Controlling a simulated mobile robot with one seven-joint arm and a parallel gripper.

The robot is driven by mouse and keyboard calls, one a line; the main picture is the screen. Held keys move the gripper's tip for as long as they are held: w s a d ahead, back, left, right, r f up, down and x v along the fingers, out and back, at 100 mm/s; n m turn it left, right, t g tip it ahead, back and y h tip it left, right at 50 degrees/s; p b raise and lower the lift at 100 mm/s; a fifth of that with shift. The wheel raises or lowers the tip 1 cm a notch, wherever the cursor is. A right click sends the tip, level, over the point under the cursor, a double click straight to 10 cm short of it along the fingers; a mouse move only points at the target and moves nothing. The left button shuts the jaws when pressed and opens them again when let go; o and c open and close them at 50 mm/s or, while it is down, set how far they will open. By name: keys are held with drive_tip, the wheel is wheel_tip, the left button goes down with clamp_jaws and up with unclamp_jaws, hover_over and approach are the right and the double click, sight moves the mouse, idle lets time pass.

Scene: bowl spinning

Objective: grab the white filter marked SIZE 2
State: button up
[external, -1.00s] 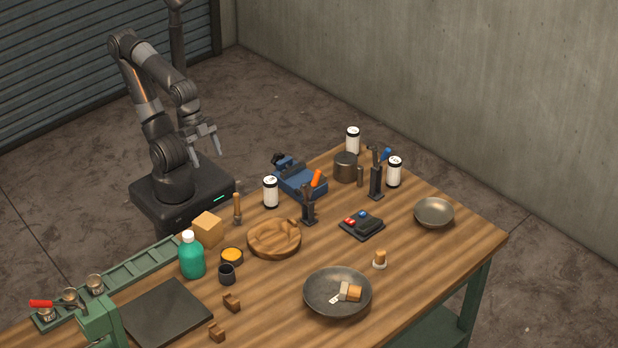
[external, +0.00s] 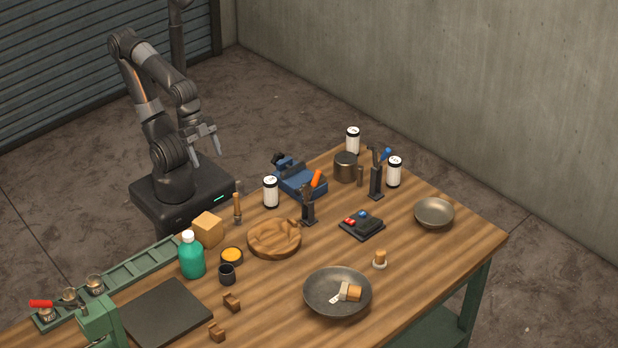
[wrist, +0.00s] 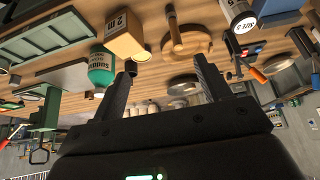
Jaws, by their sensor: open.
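One (external: 270,192) is at the near-arm edge beside the blue vise. Another (external: 353,140) is at the far corner behind a dark pot, and the third (external: 394,172) is right of the blue-handled tool. Their marks are too small to read in the external view. In the wrist view, one filter (wrist: 239,16) shows at the top right with an upside-down SIZE mark; its digit is unclear. My gripper (external: 205,153) is open and empty, beside the bench and left of the filters. Its fingers also show in the wrist view (wrist: 165,62).
A blue vise (external: 303,181) and an orange-handled tool (external: 309,205) stand close to the nearest filter. A wooden bowl (external: 274,240), a wooden block (external: 207,230) and a green bottle (external: 191,257) are nearer the camera. The bench front right is mostly clear around a metal bowl (external: 337,290).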

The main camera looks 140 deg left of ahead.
drive_tip(key=w+a+r+n, duration=0.1)
drive_tip(key=w+a+r, duration=0.2)
drive_tip(key=w+a, duration=0.65)
drive_tip(key=n+g+y, duration=0.2)
drive_tip(key=n, duration=0.2)
approach(355, 137)
wheel_tip(355, 137, down, 2)
drive_tip(key=s, duration=0.2)
drive_tip(key=x, duration=0.5)
drive_tip(key=shift+s+a+r, duration=0.1)
drive_tip(key=shift+a, duration=0.3)
drive_tip(key=shift+t, duration=0.3)
drive_tip(key=shift+w+a+x, duration=0.1)
drive_tip(key=shift+a+x, duration=0.05)
drive_tip(key=shift+x, duration=1.2)
drive_tip(key=shift+w+a+x, duration=0.1)
drive_tip(key=shift+a+x, duration=0.1)
drive_tip(key=shift+x, duration=1.1)
drive_tip(key=shift+r, duration=0.2)
drive_tip(key=shift+c, duration=0.3)
